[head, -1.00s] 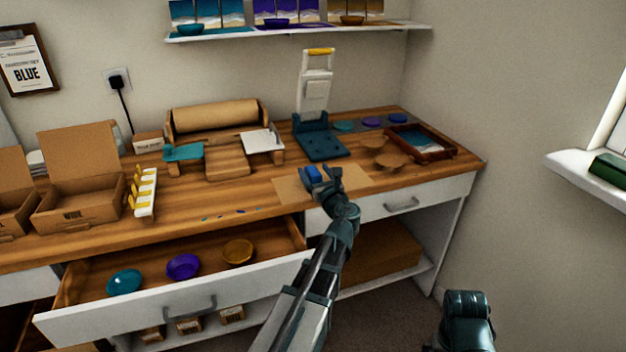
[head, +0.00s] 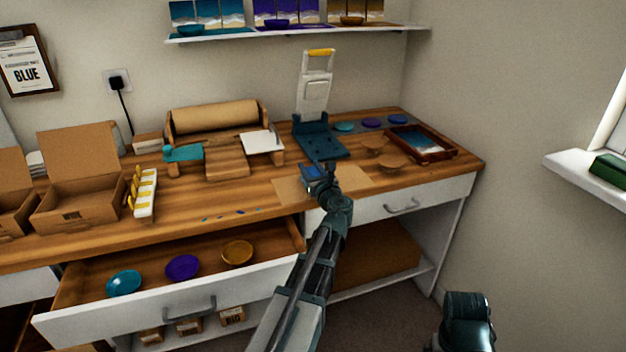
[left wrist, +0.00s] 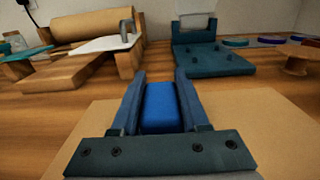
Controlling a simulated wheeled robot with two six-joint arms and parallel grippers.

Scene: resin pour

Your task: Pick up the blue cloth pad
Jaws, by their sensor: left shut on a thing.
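The blue cloth pad (left wrist: 160,106) is a small bright blue block. In the left wrist view it sits between the two fingers of my left gripper (left wrist: 160,88), which is shut on it. In the head view my left gripper (head: 316,172) is over the brown paper sheet (head: 352,181) near the front of the worktop, and a bit of the blue pad (head: 312,170) shows at the fingers. I cannot tell whether the pad touches the sheet. My right arm shows only in part at the bottom right, and its fingers are not clear.
A teal press (head: 320,147) with a raised white lever stands just behind the gripper. A framed tray (head: 447,155) and small wooden stands (head: 393,160) are to the right. A drawer (head: 190,306) with three bowls is pulled open below left.

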